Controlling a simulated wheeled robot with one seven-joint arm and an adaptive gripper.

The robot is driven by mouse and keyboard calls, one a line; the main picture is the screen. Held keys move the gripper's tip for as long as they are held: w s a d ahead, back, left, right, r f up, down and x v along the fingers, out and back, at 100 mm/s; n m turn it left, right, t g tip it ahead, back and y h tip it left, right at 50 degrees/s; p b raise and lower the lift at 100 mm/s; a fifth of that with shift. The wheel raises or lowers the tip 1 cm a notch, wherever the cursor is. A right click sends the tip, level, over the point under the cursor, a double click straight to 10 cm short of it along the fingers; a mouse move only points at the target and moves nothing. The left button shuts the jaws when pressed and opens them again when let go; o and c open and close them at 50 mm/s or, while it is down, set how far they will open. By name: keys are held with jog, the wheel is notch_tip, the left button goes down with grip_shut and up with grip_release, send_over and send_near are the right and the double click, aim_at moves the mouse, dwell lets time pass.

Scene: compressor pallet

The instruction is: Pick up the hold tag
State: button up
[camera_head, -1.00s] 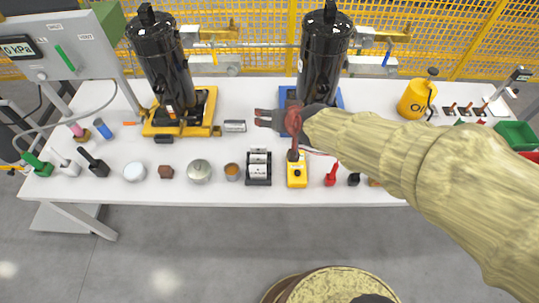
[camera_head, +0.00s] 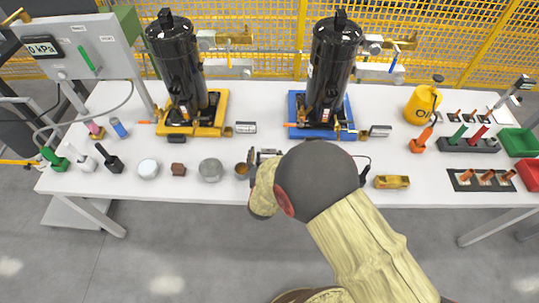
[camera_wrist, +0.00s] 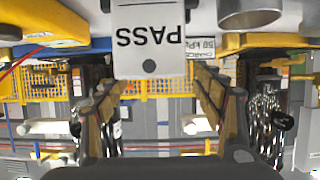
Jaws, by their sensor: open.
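No tag reading HOLD can be made out. A white tag reading PASS (camera_wrist: 148,38), upside down and with a dark hole, shows at the top of the wrist view. My gripper (camera_wrist: 157,98) is open, one finger on each side of the picture, with the PASS tag beyond and between the fingertips. I cannot tell whether they touch it. In the head view my gripper (camera_head: 260,158) is over the table's front part, right of a small orange-brown cup, and my arm hides what is behind it.
The white table (camera_head: 240,107) bears a black cylinder on a yellow base (camera_head: 215,118) and another on a blue base (camera_head: 343,110). A grey round lidded pot (camera_head: 210,170) and a white round puck (camera_head: 148,169) stand left of my gripper. A yellow oil can (camera_head: 420,106) stands right.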

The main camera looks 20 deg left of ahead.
aim_at(268, 150)
jog(key=x, duration=0.1)
jog(key=b+x, duration=0.1)
jog(key=x, duration=0.1)
jog(key=b+x, duration=0.1)
jog(key=x, duration=0.1)
jog(key=shift+w+d+f, duration=0.1)
jog(key=shift+d+f, duration=0.05)
jog(key=shift+d, duration=0.15)
jog(key=c, duration=1.1)
